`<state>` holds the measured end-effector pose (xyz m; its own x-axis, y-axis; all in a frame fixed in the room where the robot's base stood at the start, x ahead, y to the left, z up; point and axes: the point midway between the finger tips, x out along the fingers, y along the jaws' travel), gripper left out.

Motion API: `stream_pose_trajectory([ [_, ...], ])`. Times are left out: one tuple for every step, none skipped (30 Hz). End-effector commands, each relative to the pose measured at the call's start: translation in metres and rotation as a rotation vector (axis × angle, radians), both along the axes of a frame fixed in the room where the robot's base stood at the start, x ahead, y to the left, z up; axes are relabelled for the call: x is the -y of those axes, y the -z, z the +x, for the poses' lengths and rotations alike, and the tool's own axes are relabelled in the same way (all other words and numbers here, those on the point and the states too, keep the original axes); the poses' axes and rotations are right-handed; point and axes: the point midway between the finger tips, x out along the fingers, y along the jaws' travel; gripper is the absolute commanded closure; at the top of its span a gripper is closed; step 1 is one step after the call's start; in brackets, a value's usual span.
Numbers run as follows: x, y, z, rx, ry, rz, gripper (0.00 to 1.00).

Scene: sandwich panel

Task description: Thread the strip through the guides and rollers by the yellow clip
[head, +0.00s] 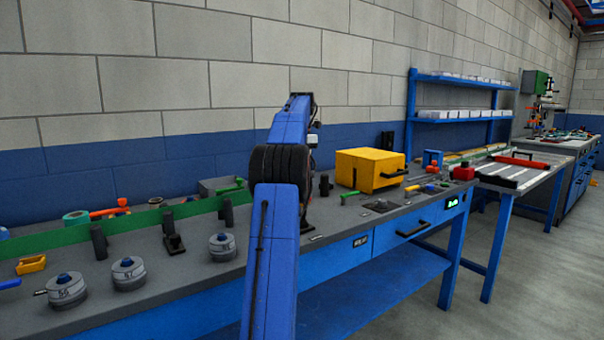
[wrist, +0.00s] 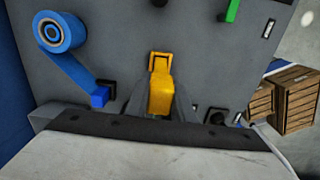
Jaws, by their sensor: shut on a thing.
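In the wrist view my gripper (wrist: 160,100) is shut on the yellow clip (wrist: 160,68), which stands up between the two grey fingers. A blue strip (wrist: 80,75) runs from a blue roll (wrist: 60,32) at the upper left down to a small blue block (wrist: 100,97), left of my gripper. I cannot see any strip joined to the held clip. In the head view my arm hides the gripper and the clip. Black upright posts (head: 98,241) and grey rollers with blue knobs (head: 128,273) stand on the bench at the left.
A long green band (head: 60,241) runs along the bench (head: 200,290) behind the rollers. A yellow piece (head: 31,265) lies at the far left. A yellow box (head: 370,170) stands right of my arm. Wooden crates (wrist: 296,97) show at the right in the wrist view.

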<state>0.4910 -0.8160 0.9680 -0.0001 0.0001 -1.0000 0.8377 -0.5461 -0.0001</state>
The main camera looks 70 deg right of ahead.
Motion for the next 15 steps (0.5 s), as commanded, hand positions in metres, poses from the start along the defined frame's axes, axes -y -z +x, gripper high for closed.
stream_pose_trajectory([
  [0.0,-0.001,0.0,0.0,0.0,0.0,1.0],
  [0.0,-0.001,0.0,0.0,0.0,0.0,1.0],
  [0.0,-0.002,0.0,0.0,0.0,0.0,1.0],
  [0.0,-0.003,0.0,0.0,0.0,0.0,1.0],
  [0.0,-0.004,0.0,0.0,0.0,0.0,1.0],
  [0.0,-0.005,0.0,0.0,0.0,0.0,1.0],
  [0.0,-0.005,0.0,0.0,0.0,0.0,1.0],
  [0.0,-0.006,0.0,0.0,0.0,0.0,1.0],
  [0.0,-0.007,0.0,0.0,0.0,0.0,1.0],
  [0.0,-0.008,0.0,0.0,0.0,0.0,1.0],
  [0.0,-0.008,0.0,0.0,0.0,0.0,1.0],
  [0.0,-0.009,0.0,0.0,0.0,0.0,1.0],
  [0.001,-0.01,0.0,0.0,0.0,0.0,1.0],
  [0.001,-0.011,0.0,0.001,0.0,-0.001,1.0],
  [0.001,-0.012,0.0,0.0,0.0,-0.001,1.0],
])
